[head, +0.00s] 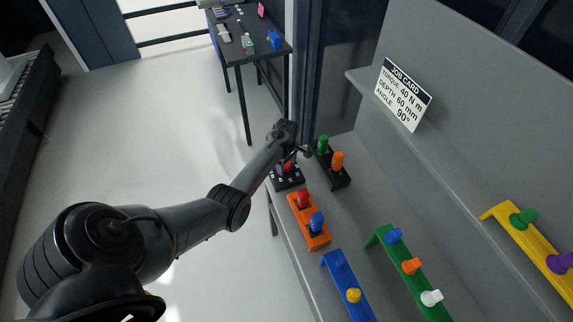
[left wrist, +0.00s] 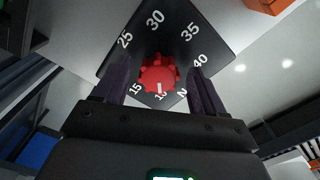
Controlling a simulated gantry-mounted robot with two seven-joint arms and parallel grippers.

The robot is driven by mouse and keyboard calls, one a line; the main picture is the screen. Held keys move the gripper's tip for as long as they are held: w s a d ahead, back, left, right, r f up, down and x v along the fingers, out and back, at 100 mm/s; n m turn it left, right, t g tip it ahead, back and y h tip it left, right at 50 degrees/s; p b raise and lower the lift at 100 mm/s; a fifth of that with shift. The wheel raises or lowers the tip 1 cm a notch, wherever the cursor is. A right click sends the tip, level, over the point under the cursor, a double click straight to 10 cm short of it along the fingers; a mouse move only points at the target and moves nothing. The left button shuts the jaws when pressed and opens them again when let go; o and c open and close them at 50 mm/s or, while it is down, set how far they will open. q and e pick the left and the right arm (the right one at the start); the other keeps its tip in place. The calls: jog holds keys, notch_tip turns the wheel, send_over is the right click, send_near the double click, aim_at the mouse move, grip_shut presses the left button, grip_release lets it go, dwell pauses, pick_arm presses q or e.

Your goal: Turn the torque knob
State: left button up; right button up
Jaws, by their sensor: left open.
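The red torque knob (left wrist: 158,74) sits on a black dial plate (left wrist: 168,38) with white numbers around it, including 25, 30, 35 and 40. A white mark on the knob's lower side is near a partly covered number. My left gripper (left wrist: 160,85) is open, with one finger on each side of the knob; contact cannot be told. In the head view, my left gripper (head: 298,156) is over the red knob (head: 288,167) and hides part of it. The job card (head: 403,95) reads torque 40 N m, depth 60 mm, angle 90°. My right gripper is not seen.
An orange block (head: 310,236) with red and blue knobs stands nearer than the dial. A black block (head: 344,178) with green and orange pegs is to its right. Blue (head: 336,275) and green (head: 388,250) racks are closer. A dark side table (head: 262,50) is behind.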

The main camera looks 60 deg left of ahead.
pick_arm(q)
jog(key=shift+f, duration=0.1)
jog(key=c, duration=1.1)
jog(key=shift+o, duration=0.2)
